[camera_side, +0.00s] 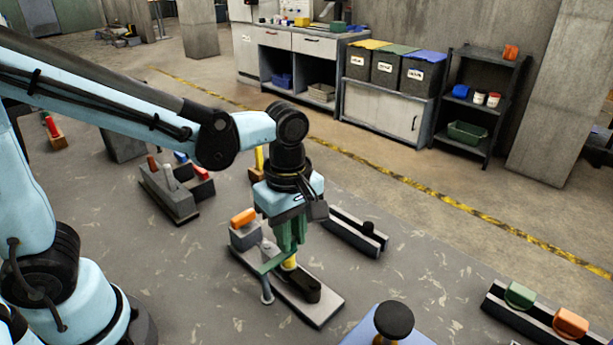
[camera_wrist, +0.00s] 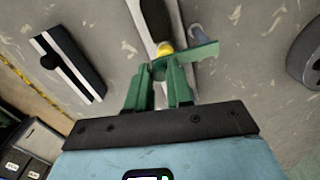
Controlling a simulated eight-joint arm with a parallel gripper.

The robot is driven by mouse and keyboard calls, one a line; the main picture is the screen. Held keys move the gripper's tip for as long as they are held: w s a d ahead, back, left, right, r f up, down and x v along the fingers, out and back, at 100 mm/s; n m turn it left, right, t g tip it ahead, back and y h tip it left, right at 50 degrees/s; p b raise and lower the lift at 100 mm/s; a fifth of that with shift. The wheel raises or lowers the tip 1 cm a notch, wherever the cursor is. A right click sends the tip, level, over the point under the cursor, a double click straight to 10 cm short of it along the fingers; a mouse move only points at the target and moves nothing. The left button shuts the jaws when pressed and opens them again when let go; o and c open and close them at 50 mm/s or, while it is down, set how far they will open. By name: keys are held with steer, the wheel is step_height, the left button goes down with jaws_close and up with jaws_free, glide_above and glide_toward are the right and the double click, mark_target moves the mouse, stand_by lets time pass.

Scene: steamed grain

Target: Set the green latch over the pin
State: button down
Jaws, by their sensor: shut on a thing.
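My gripper (camera_side: 291,250), with green fingers, points down over a grey board (camera_side: 325,307) on the floor. It is shut on the green latch (camera_side: 271,263), a flat bar reaching left from the fingers. In the wrist view the latch (camera_wrist: 197,52) crosses beyond the fingertips and extends right. A yellow piece (camera_side: 289,263) shows at the fingertips, also in the wrist view (camera_wrist: 165,48). A grey pin-like rod (camera_side: 267,290) shows below the latch's left end. In the wrist view a grey-blue piece (camera_wrist: 197,34) lies just past the bar. Whether latch and rod touch cannot be told.
The board carries an orange block (camera_side: 243,217) at its back and a black piece (camera_side: 309,287) in front. A dark rail (camera_side: 345,232) lies behind right. A blue box with a black knob (camera_side: 393,320) stands front right. Another rail with green and orange blocks (camera_side: 570,323) is far right.

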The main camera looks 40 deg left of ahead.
steer(key=c, duration=1)
jaws_free()
steer(key=shift+r, duration=0.1)
step_height(320, 180, up, 12)
steer(key=shift+a, duration=0.15)
steer(key=a+f+m+t, duration=0.2)
steer(key=a+m, duration=0.1)
steer(key=m, duration=0.2)
steer(key=s+a+f+m+t, duration=0.1)
steer(key=a+f+m+t, duration=0.1)
steer(key=m, duration=0.4)
steer(key=s+a+f+m+t, duration=0.1)
steer(key=a+f+m+t, duration=0.2)
steer(key=a+m, duration=0.1)
steer(key=shift+a+f+m, duration=0.15)
steer(key=shift+a+m, duration=0.2)
steer(key=shift+m, duration=0.35)
